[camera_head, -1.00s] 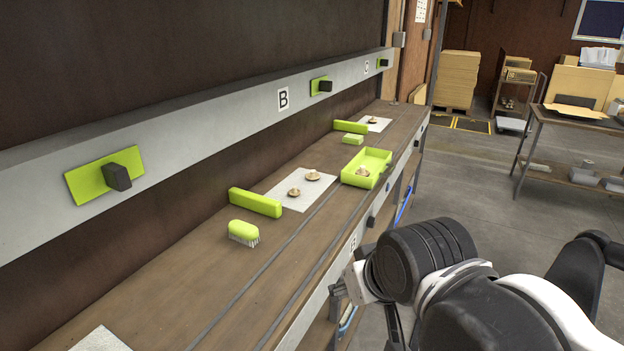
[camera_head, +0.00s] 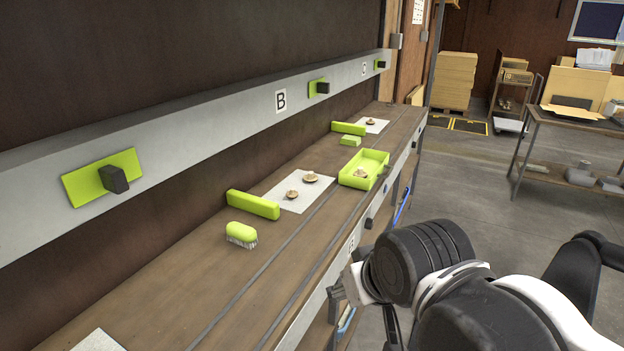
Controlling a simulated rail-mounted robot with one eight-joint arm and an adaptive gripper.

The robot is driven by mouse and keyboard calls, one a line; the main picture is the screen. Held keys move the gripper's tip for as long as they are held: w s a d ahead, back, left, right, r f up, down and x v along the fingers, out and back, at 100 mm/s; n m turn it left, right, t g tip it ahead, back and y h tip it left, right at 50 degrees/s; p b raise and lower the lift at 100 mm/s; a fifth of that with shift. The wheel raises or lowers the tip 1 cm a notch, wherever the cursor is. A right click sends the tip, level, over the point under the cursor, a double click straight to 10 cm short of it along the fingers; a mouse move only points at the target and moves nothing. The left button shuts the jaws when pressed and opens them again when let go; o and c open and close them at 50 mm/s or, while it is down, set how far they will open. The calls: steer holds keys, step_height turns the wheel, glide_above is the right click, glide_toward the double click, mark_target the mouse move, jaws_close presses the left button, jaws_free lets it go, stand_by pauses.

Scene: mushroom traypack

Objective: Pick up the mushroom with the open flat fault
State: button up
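Two small brown mushrooms lie on a white sheet (camera_head: 283,203) on the wooden bench: a nearer one (camera_head: 292,194) and a farther one (camera_head: 310,178). Another mushroom (camera_head: 361,173) sits in the lime-green tray (camera_head: 347,182). One more mushroom (camera_head: 371,121) lies on a far sheet. They are too small to tell which has an open flat cap. My gripper (camera_head: 336,298) shows only partly at the bench's front edge, at the end of my folded arm. It is well apart from the mushrooms. Its fingers are too unclear to tell open from shut.
A green block (camera_head: 253,204) and a green brush (camera_head: 241,235) lie left of the near sheet. Another green block (camera_head: 348,128) and a small green piece (camera_head: 350,141) lie farther back. A grey rail (camera_head: 215,115) runs above the bench. The nearer bench is largely bare.

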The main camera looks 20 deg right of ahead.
steer(key=shift+o, duration=0.4)
steer(key=o, duration=0.9)
